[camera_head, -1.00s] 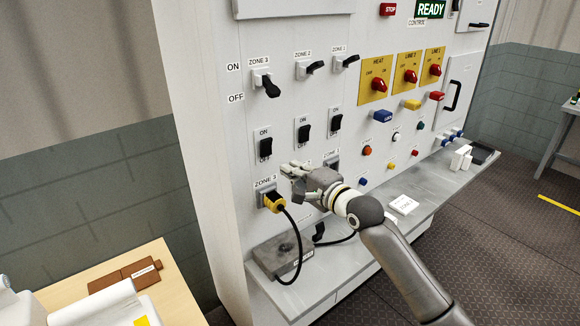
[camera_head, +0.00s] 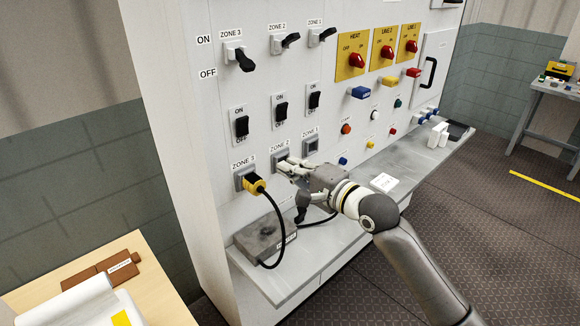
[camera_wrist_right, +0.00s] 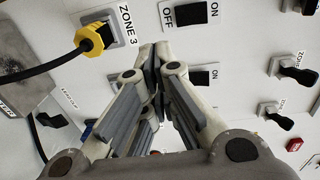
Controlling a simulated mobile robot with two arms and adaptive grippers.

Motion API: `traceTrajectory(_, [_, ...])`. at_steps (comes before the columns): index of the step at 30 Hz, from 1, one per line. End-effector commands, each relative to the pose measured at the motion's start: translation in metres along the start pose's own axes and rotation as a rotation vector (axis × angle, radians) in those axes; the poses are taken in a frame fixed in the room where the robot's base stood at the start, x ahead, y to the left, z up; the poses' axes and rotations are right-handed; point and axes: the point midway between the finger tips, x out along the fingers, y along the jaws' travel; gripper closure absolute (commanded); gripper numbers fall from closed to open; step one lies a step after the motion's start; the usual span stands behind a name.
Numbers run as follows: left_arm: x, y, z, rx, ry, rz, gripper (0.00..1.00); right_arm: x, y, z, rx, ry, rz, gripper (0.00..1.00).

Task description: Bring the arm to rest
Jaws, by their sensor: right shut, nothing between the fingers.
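My right arm reaches in from the lower right in the head view. Its gripper (camera_head: 283,167) is shut and empty, in front of the panel by the ZONE 2 socket (camera_head: 280,158) and partly over it. Whether it touches the panel I cannot tell. In the right wrist view the closed fingers (camera_wrist_right: 153,60) point at the panel, beside the yellow plug (camera_wrist_right: 90,40). This plug sits in the ZONE 3 socket, apart from the fingers, with a black cable hanging from it. My left gripper is not in view.
The control panel (camera_head: 190,115) carries rocker switches, rotary handles (camera_head: 357,61) and coloured buttons. A ledge (camera_head: 415,160) below holds a grey box (camera_head: 264,238) and a white card (camera_head: 384,182). A wooden table (camera_head: 165,295) stands at lower left.

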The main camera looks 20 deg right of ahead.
Motion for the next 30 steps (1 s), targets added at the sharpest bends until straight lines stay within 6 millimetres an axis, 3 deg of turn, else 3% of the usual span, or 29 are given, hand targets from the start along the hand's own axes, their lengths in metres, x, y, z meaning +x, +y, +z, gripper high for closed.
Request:
traceTrajectory(8, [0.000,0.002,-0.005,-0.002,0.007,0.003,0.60,-0.001,0.009,0.004,-0.024,-0.001,0.020,1.00])
traceTrajectory(11, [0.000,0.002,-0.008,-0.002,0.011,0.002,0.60,-0.009,0.039,0.017,-0.114,-0.008,0.096,1.00])
traceTrajectory(14, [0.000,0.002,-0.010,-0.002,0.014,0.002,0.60,-0.026,0.090,0.038,-0.278,-0.032,0.227,1.00])
traceTrajectory(18, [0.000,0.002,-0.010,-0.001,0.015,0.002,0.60,-0.069,0.164,0.071,-0.556,-0.112,0.444,1.00])
traceTrajectory(21, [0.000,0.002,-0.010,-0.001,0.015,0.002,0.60,-0.108,0.208,0.091,-0.744,-0.202,0.592,1.00])
traceTrajectory(25, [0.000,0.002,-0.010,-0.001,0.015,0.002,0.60,-0.163,0.251,0.112,-0.947,-0.347,0.761,1.00])
traceTrajectory(30, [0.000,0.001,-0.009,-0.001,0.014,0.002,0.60,-0.224,0.282,0.130,-1.121,-0.533,0.916,1.00])
